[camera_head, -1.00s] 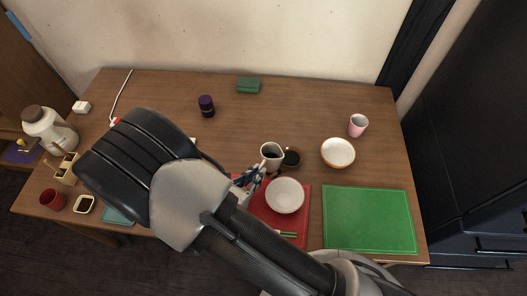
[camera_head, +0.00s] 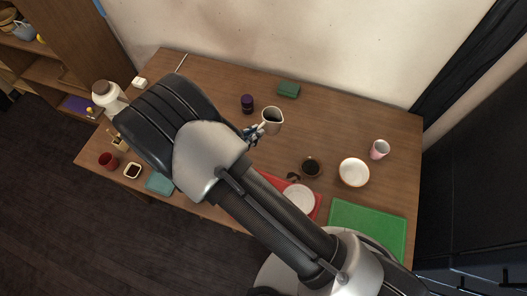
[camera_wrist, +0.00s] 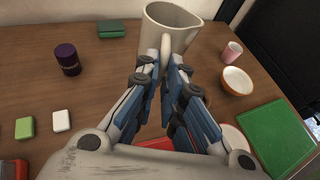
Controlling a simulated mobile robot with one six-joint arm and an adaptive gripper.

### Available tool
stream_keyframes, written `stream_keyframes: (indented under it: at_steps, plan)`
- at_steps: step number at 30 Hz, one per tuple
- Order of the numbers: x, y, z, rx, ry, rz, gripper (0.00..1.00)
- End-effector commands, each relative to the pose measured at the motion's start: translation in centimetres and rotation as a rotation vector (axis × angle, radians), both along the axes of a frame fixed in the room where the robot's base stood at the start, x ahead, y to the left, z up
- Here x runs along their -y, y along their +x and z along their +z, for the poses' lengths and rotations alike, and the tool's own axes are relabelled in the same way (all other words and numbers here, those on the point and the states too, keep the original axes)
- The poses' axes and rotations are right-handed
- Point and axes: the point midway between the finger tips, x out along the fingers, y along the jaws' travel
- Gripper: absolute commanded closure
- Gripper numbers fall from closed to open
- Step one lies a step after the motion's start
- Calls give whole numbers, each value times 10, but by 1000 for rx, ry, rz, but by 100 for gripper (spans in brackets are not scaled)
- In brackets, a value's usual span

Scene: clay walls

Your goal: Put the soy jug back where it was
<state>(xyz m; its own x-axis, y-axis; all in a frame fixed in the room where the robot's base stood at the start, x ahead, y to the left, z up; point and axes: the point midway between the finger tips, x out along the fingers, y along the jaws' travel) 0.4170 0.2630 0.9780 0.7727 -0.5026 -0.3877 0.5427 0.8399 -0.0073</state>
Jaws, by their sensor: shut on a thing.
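The soy jug (camera_head: 272,121) is cream-white with an open top and a handle. My gripper (camera_head: 259,129) is shut on its handle. In the wrist view the jug (camera_wrist: 176,28) is at the top centre, roughly upright, with the fingers (camera_wrist: 166,62) closed around the handle. The jug appears to be above the table, but its height is hard to tell. A small round dish with dark liquid (camera_head: 312,167) stands on the table to the right and nearer, apart from the jug.
A red tray (camera_head: 318,207) with a white bowl (camera_head: 298,198), a white-and-orange bowl (camera_head: 354,172), a pink cup (camera_head: 379,149) and a green board (camera_head: 369,228) are to the right. The table's middle is fairly clear.

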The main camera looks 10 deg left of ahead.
Motion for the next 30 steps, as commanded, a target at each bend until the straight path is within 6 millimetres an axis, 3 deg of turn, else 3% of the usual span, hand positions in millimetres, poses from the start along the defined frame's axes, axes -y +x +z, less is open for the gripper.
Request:
stream_keyframes:
  at_steps: [15,19,26,30]
  plan:
    - [1,-1,-127,-1,-2,0,100]
    - [0,0,-145,0,0,0,100]
    - [0,0,-159,0,0,0,100]
    - [1,0,-180,-1,-1,0,100]
